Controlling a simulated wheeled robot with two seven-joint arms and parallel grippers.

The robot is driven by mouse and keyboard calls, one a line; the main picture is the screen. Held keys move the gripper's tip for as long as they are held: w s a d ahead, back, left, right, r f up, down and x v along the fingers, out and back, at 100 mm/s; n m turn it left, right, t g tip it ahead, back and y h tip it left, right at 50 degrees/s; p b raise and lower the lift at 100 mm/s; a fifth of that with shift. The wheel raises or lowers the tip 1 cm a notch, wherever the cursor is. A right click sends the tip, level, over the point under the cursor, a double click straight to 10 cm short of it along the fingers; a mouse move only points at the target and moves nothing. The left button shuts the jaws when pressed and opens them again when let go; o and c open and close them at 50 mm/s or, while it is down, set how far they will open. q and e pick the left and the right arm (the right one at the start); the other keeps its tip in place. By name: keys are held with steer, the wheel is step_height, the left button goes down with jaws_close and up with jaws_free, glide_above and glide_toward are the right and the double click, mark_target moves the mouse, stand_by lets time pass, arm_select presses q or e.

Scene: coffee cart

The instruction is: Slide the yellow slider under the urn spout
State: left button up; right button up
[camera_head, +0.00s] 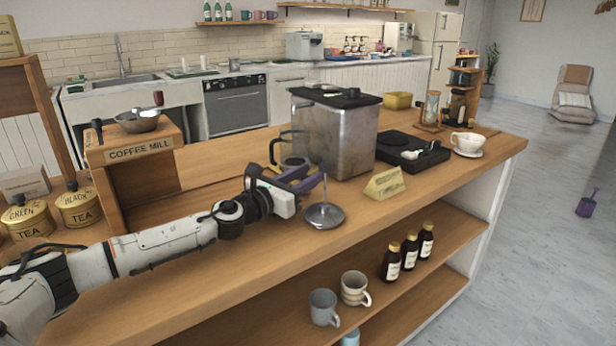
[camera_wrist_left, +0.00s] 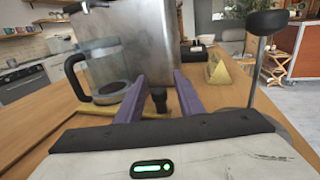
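The metal urn (camera_head: 345,130) stands on the counter with a dark lid. In the left wrist view, the urn (camera_wrist_left: 140,42) rises just ahead of my fingers. A dark spout-like part (camera_wrist_left: 159,98) shows between the fingers; I cannot tell whether they touch it. A flat yellow strip (camera_wrist_left: 152,112), apparently the slider, lies low on the counter, partly hidden by my fingers. A glass carafe (camera_wrist_left: 108,70) with a dark handle stands left of the fingers, and also shows in the head view (camera_head: 290,150). My left gripper (camera_head: 312,178) is open, with purple fingers apart. My right gripper is out of view.
A round metal piece with an upright handle (camera_head: 325,216) stands close to my left gripper; its black knob (camera_wrist_left: 268,22) rises at the right. A yellow wedge sign (camera_head: 385,183), black tray (camera_head: 425,157) and white cup (camera_head: 467,143) are further right. The front counter is mostly clear.

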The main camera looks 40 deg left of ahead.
arm_select(q)
steer(key=shift+s+a+f, duration=0.1)
steer(key=shift+s, duration=0.25)
steer(key=s+b, duration=0.1)
steer(key=s, duration=0.1)
steer(key=s+b, duration=0.1)
steer(key=s, duration=0.2)
steer(key=shift+s+a+f, duration=0.15)
steer(key=shift+s+a, duration=0.05)
steer(key=shift+s, duration=1.1)
steer(key=shift+s+a, duration=0.1)
steer(key=shift+s, duration=0.4)
steer(key=shift+s+r, duration=0.25)
steer(key=shift+s, duration=0.25)
